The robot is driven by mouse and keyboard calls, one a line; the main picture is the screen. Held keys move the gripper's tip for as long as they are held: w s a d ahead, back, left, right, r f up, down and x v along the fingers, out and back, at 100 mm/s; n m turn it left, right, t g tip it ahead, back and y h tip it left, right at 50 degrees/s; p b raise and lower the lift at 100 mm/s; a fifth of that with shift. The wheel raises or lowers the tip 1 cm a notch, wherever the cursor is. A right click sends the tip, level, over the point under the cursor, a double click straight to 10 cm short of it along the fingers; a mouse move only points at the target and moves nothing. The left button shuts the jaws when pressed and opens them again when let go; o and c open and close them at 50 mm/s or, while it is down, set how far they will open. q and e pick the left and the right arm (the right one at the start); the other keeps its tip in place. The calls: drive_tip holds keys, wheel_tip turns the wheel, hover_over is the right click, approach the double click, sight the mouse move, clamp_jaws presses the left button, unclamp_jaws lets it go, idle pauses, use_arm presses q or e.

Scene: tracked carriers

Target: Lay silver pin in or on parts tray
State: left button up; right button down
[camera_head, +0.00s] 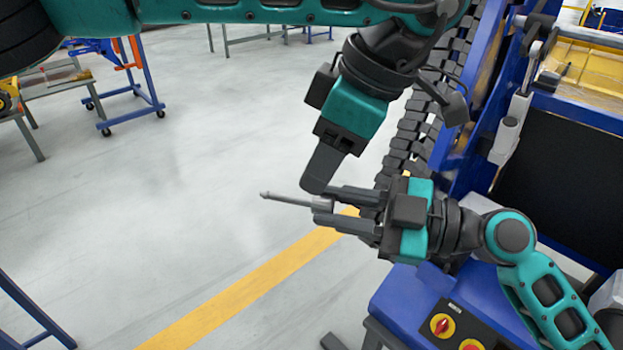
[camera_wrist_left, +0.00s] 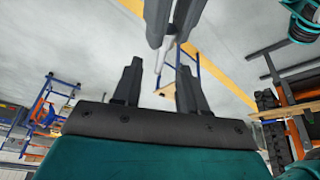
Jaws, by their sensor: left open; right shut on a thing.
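The silver pin (camera_head: 285,199) is a thin rod with a thicker collar at its right end. My right gripper (camera_head: 325,212) is shut on that thicker end, and the thin end points left over the floor. My left gripper (camera_head: 318,184) hangs just above and behind the pin, fingers down; one finger hides the other in the head view. In the left wrist view my left gripper (camera_wrist_left: 160,65) is open, and the pin (camera_wrist_left: 165,52) reaches from the right gripper (camera_wrist_left: 172,20) towards the gap between its fingers. I cannot tell whether they touch. I cannot make out the parts tray.
A blue machine (camera_head: 400,300) with a red knob stands at the lower right. A dark track (camera_head: 408,135) runs up beside a blue frame (camera_head: 470,120). A yellow floor line (camera_head: 250,285) crosses below. Benches (camera_head: 60,95) stand at the upper left.

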use_arm(q)
drive_tip(key=v, duration=0.6)
drive_tip(key=shift+r, duration=0.25)
drive_tip(key=n+g+h, duration=0.2)
drive_tip(key=n+h, duration=0.2)
hover_over(296, 200)
drive_tip(key=a, duration=0.2)
wheel_tip(296, 200, down, 3)
wheel_tip(296, 200, down, 12)
drive_tip(key=a, duration=0.1)
drive_tip(key=shift+w+f+n, duration=0.2)
drive_tip(key=shift+w+n, duration=0.1)
drive_tip(key=shift+w, duration=0.15)
use_arm(e)
drive_tip(key=w+a+f+n+g+y, duration=0.1)
drive_tip(key=w+a+f+n+g, duration=0.1)
drive_tip(key=a+f+n+g, duration=0.2)
drive_tip(key=g, duration=0.3)
drive_tip(key=shift+w+f+n, duration=0.3)
drive_tip(key=shift+w, duration=0.1)
use_arm(q)
drive_tip(key=shift+a, duration=0.1)
drive_tip(key=c, duration=0.7)
clamp_jaws()
use_arm(e)
drive_tip(key=c, duration=0.8)
unclamp_jaws()
drive_tip(key=shift+d, duration=0.1)
